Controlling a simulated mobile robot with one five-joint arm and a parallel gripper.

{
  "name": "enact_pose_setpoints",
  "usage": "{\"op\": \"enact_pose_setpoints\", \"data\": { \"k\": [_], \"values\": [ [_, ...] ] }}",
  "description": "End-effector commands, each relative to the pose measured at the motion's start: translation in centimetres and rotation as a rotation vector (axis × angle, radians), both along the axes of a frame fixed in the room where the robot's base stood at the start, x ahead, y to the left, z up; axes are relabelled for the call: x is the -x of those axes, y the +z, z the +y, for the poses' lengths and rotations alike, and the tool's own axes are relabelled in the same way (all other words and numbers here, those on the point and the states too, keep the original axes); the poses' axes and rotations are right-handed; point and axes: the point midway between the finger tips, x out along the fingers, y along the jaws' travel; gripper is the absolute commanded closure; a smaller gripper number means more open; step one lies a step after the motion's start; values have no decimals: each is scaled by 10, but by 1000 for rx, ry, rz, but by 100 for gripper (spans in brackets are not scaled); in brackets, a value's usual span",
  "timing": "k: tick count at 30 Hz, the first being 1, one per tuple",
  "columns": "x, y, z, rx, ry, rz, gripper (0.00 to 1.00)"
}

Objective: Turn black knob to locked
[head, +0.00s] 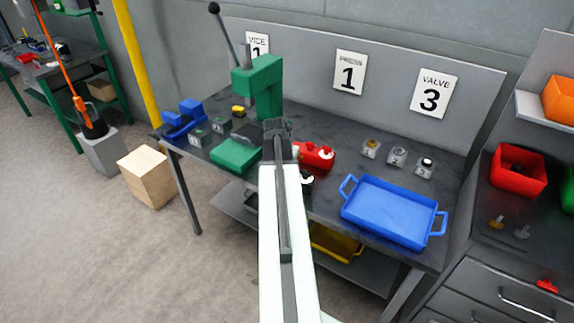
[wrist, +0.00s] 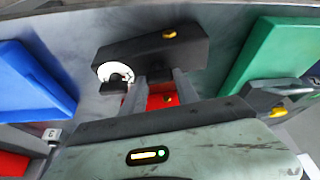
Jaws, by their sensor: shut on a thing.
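My gripper (wrist: 160,80) seems shut on this black block, but the contact is partly hidden. In the head view the red block (head: 314,156) sits right of my gripper (head: 277,128), and part of the black block (head: 307,181) shows beside my arm. Which mark on the dial is selected is too small to tell. Small valve blocks, one with a black top (head: 425,165), stand farther right.
A blue tray (head: 349,211) lies right of the blocks. A green press (head: 262,85) stands behind and left, its base close to my gripper. A blue vice (head: 184,118) is at the bench's left end. A red bin (head: 506,190) stands on the right cabinet.

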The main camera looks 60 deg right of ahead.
Motion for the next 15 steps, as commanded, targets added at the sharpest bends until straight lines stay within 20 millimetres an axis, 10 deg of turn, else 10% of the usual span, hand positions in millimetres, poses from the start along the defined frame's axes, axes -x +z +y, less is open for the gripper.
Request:
{"op": "enact_pose_setpoints", "data": {
  "k": [3, 4, 6, 15],
  "values": [
    [0, 0, 0, -1, 0, 0, 100],
    [0, 0, 0, -1, 0, 0, 55],
    [0, 0, 0, -1, 0, 0, 42],
    [0, 1, 1, -1, 1, 1, 42]
  ]
}}
